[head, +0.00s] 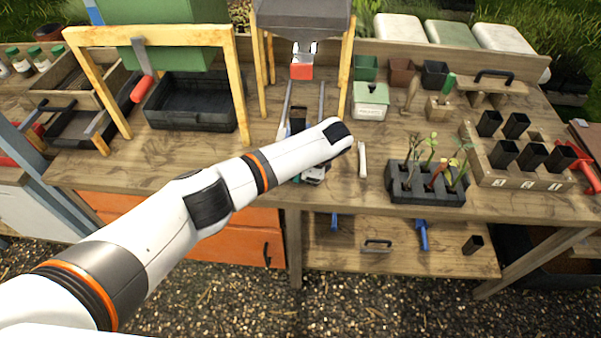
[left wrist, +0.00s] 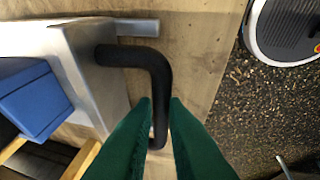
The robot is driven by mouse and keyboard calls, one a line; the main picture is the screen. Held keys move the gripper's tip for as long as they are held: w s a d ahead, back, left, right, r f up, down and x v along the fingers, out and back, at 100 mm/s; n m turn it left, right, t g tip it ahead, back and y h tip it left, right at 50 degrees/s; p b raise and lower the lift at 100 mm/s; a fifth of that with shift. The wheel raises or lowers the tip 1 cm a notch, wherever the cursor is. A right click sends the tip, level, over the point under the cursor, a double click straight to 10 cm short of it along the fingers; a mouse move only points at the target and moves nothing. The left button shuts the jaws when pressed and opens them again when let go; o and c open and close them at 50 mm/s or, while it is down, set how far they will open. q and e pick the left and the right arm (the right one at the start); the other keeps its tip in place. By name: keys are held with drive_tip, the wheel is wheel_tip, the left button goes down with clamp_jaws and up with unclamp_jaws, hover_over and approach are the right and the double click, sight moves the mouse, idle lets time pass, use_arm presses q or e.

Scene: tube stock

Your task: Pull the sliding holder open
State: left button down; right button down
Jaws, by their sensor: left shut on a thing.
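The sliding holder (left wrist: 92,75) is a silver-grey metal plate with a bent black handle (left wrist: 160,78) at its front, seen in the left wrist view. A blue block-like piece (left wrist: 35,100) sits on it. My left gripper (left wrist: 160,108) has its green fingers shut on the handle's bar. In the head view my left arm crosses over the holder's front, and only part of the left gripper (head: 314,174) shows below it. Two metal rails (head: 321,100) run back under a grey hopper (head: 303,18) on wooden legs. My right gripper is in neither view.
The wooden bench (head: 260,185) carries a black seedling tray (head: 427,190) and a wooden rack of black pots (head: 520,180) to the right. A wooden frame (head: 243,95) and a black tray (head: 190,105) stand left. The bench front edge lies close to my gripper.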

use_arm(q)
drive_tip(key=shift+s+r, duration=0.1)
drive_tip(key=shift+s, duration=0.15)
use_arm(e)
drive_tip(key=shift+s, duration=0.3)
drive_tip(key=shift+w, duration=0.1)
use_arm(q)
drive_tip(key=c, duration=1.5)
unclamp_jaws()
drive_tip(key=shift+o, duration=0.2)
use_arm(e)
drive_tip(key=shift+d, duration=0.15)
use_arm(q)
drive_tip(key=shift+d, duration=0.1)
